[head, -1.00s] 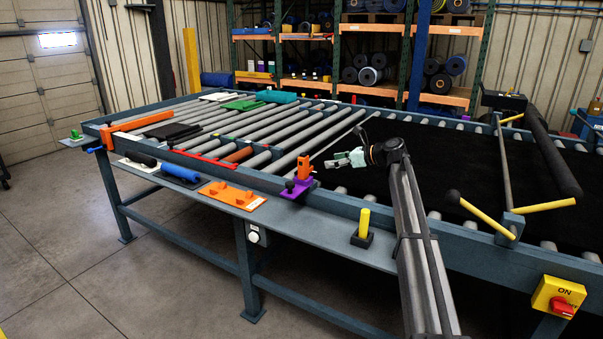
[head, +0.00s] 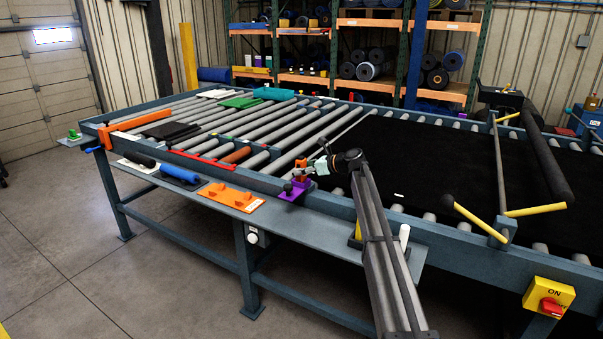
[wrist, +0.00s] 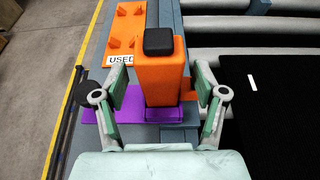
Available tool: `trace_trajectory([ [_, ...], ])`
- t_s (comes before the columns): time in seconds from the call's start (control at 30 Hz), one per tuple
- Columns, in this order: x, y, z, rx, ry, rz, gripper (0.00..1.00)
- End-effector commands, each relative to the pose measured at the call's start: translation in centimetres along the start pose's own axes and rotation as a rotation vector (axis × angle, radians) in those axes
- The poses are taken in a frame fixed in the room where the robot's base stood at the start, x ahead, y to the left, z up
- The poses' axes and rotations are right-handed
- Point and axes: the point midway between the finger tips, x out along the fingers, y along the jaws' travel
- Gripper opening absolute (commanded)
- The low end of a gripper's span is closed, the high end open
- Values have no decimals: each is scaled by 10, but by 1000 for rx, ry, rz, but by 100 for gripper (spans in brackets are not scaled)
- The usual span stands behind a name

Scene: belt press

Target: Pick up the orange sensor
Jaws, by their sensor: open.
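The orange sensor (wrist: 165,75) stands upright with a black cap on top, its foot at a purple base plate (wrist: 131,100). In the head view the sensor (head: 300,167) is on the side shelf at the table's near edge, partly hidden by my gripper. My gripper (wrist: 164,95) is open, with one green-padded finger on each side of the sensor. A gap shows between the sensor and each finger in the wrist view. The purple plate (head: 297,190) also shows below the sensor in the head view.
An orange plate marked USED (wrist: 125,35) with orange pegs lies just beyond the purple plate. The table's blue side rail (head: 337,203) and rollers run alongside. A black belt (head: 430,165) covers the right part. A blue roll (head: 180,174) lies on the shelf.

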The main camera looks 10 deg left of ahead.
Motion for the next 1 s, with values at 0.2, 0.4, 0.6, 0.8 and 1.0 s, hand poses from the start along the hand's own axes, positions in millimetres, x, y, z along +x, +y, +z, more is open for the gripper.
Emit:
trace_trajectory([
  [0.2,14,-1,1,0,-1,-1,71],
  [0.4,13,0,0,0,-1,-1,50],
  [0.6,13,0,0,0,-1,-1,0],
  [0.8,13,0,1,0,-1,-1,0],
  [1.0,12,-1,5,-1,-2,-1,0],
])
